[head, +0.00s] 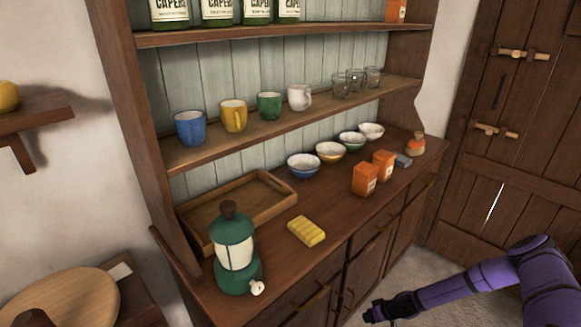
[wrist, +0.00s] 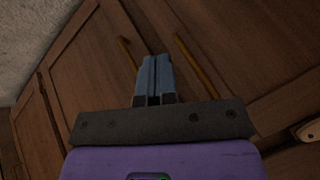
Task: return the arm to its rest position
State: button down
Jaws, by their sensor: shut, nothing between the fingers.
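My purple arm (head: 455,290) reaches in from the lower right of the head view. My gripper (head: 372,314) is at its left end, low in front of the dresser's lower doors and clear of the counter. In the wrist view my gripper's blue-grey fingers (wrist: 153,75) are together with nothing between them. They point toward the brown wooden doors (wrist: 85,70), which have brass handles (wrist: 195,62).
The dresser counter (head: 335,215) holds a green lantern (head: 234,250), a wooden tray (head: 278,207), a yellow block (head: 306,231), orange boxes (head: 365,180) and several bowls. Mugs and glasses stand on the shelf above. A plank door (head: 520,150) is at right. Floor (head: 400,270) shows near my arm.

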jog(key=w+d+r+n+g+h, duration=0.1)
jog(key=w+d+r, duration=0.15)
jog(key=r, duration=0.65)
jog(key=w+d+r, duration=0.2)
jog(key=w+r, duration=0.1)
jog(key=r, duration=0.5)
jog(key=w+d+r+n+g+h, duration=0.1)
jog(key=w+d+r, duration=0.15)
jog(key=r, duration=0.65)
jog(key=s+a+r+h, duration=0.1)
jog(key=a+r, duration=0.1)
jog(key=r, duration=1.1)
jog(key=s+a+r+h, duration=0.1)
jog(key=r+h, duration=0.1)
jog(key=r, duration=1.2)
jog(key=s+a+r+m+t+h, duration=0.1)
jog(key=s+a+r, duration=0.2)
jog(key=s+r, duration=0.6)
jog(key=s+a+r+m+t, duration=0.1)
jog(key=s+a+r, duration=0.25)
jog(key=r, duration=0.85)
jog(key=s+a+r+m+t, duration=0.1)
jog(key=s+r, duration=0.2)
jog(key=s, duration=0.7)
jog(key=s+a+r+m, duration=0.1)
jog(key=s+r, duration=0.3)
jog(key=s, duration=0.6)
jog(key=shift+s+a+r+m+t, duration=0.2)
jog(key=shift+s+r+m+t, duration=0.15)
jog(key=shift+m, duration=0.25)
